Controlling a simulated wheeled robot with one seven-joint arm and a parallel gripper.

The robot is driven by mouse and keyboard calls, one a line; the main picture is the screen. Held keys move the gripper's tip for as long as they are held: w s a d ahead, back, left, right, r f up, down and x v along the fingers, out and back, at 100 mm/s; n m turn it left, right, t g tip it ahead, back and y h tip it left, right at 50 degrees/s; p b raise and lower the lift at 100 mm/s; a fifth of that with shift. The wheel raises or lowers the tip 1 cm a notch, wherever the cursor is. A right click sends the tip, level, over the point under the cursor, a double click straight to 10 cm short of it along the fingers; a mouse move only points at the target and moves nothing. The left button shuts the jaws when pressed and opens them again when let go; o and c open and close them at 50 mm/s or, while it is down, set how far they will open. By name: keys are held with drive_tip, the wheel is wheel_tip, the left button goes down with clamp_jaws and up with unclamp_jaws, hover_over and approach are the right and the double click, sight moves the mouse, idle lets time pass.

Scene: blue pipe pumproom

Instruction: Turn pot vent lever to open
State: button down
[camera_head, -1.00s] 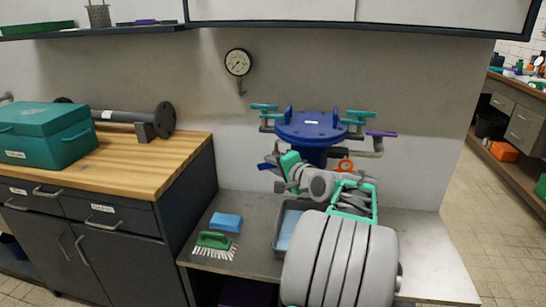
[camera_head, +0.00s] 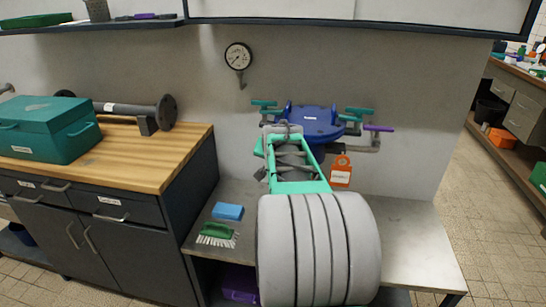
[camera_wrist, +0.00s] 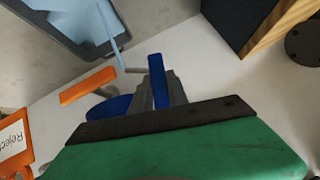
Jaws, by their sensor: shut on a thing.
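The blue pot (camera_head: 320,125) with its flanged lid stands on the grey bench, in the middle of the head view. Teal levers (camera_head: 358,111) and a purple lever (camera_head: 380,128) stick out around its top. In the wrist view a blue lever (camera_wrist: 158,82) stands between the dark fingers of my gripper (camera_wrist: 166,88), which is shut on it. An orange lever (camera_wrist: 88,85) is beside it, to the left. My arm hides the pot's left front and my gripper in the head view. I cannot read a label naming the vent lever.
An orange tag (camera_head: 341,172) hangs at the pot's front; it reads "Reject" in the wrist view (camera_wrist: 14,143). A grey tray (camera_wrist: 62,40) holds a light blue thing. A green brush (camera_head: 216,232) and blue sponge (camera_head: 228,211) lie left. The bench's right side is clear.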

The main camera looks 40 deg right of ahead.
drive_tip(key=shift+n+g+h+p, duration=0.6)
drive_tip(key=shift+n+g+h, duration=0.1)
drive_tip(key=shift+g, duration=0.3)
drive_tip(key=c, duration=1.3)
unclamp_jaws()
drive_tip(key=v, duration=0.7)
drive_tip(key=shift+a+r, duration=0.25)
drive_tip(key=shift+a, duration=0.05)
